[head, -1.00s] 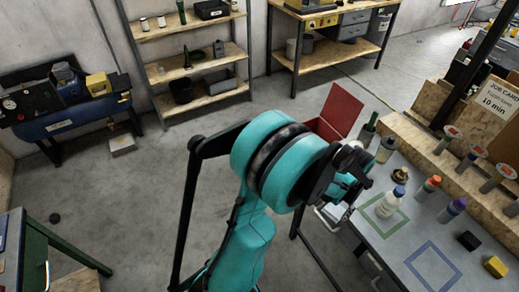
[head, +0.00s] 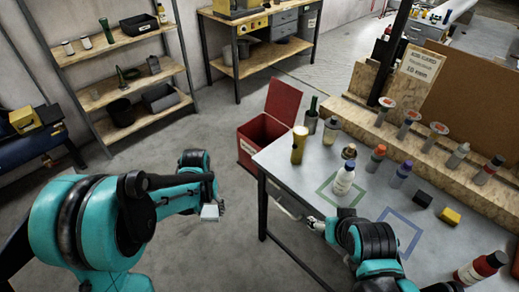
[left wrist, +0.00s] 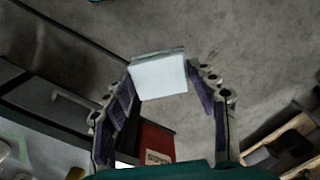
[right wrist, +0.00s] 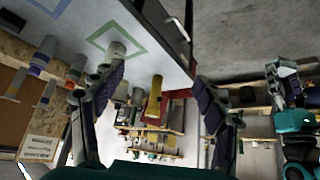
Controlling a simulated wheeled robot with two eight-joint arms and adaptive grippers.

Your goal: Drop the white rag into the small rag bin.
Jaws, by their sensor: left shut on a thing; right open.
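The white rag (head: 209,212) is a small flat pale piece held in my left gripper (head: 212,202), left of the red bin and above the floor. In the left wrist view, the rag (left wrist: 160,76) sits between the fingertips. The small red rag bin (head: 262,137) stands on the floor beside the table's far left corner, its lid (head: 284,101) raised. The bin also shows in the left wrist view (left wrist: 158,140), low in the picture. My right gripper (head: 322,226) is open and empty at the table's near edge; its spread fingers show in the right wrist view (right wrist: 158,78).
The grey table (head: 300,165) carries a white bottle (head: 344,179), a yellow cylinder (head: 299,146), several other bottles, and green and blue outlined squares. Wooden shelves (head: 130,85) and a workbench (head: 262,55) stand at the back. The floor between my left gripper and the bin is clear.

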